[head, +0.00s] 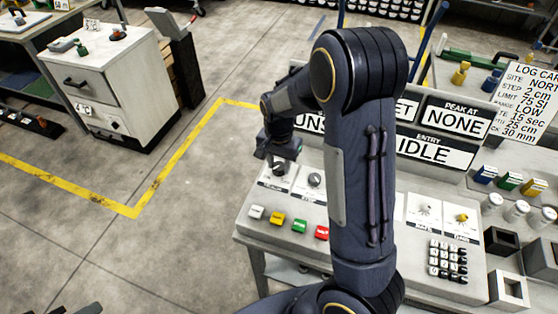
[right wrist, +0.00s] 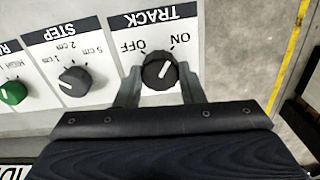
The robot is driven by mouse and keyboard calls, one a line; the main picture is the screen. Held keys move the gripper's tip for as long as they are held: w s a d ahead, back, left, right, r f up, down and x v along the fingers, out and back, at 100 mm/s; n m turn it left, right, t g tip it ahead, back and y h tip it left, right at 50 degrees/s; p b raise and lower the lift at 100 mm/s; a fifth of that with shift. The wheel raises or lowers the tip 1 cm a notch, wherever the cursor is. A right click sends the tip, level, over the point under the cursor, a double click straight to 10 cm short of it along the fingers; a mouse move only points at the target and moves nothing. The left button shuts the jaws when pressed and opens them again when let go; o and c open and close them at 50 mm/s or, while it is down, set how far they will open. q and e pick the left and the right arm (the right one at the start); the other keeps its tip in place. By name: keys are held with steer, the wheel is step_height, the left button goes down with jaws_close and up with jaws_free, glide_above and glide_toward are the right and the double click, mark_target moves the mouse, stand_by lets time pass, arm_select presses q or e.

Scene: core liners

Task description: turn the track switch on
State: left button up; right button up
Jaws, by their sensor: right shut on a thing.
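The track switch is a round black knob (right wrist: 159,71) on a white plate marked TRACK, upside down in the right wrist view, with OFF and ON printed by it. The knob's white pointer line leans toward the ON side. My right gripper (right wrist: 160,84) has one finger on each side of the knob and is shut on it. In the head view my right gripper (head: 281,155) comes down over the knob at the panel's left end and partly hides it. Dark pieces at the bottom left edge of the head view may be my left gripper; too little shows to tell its state.
A grey step knob (right wrist: 74,81) and a green knob (right wrist: 12,92) sit beside the track switch. Coloured buttons (head: 299,226), a keypad (head: 447,261) and an IDLE sign (head: 432,151) are on the console. A white cabinet (head: 105,88) stands left across open floor.

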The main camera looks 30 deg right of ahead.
mark_target(279, 166)
steer(key=shift+m, duration=1)
steer(key=shift+p, duration=0.3)
steer(key=o, duration=1)
steer(key=shift+r, duration=0.1)
step_height(279, 166, up, 8)
steer(key=shift+f, duration=0.15)
steer(key=s+a+r+n+t+y, duration=0.2)
steer(key=s+n, duration=0.3)
steer(key=s, duration=0.6)
steer(key=s+a+r+n+t+y, duration=0.1)
steer(key=s+a+r+n+t, duration=0.2)
steer(key=s, duration=0.8)
step_height(279, 166, up, 2)
steer(key=a+n, duration=0.2)
steer(key=n, duration=0.1)
steer(key=shift+a+r+t+y, duration=0.15)
steer(key=shift+t+y, duration=0.25)
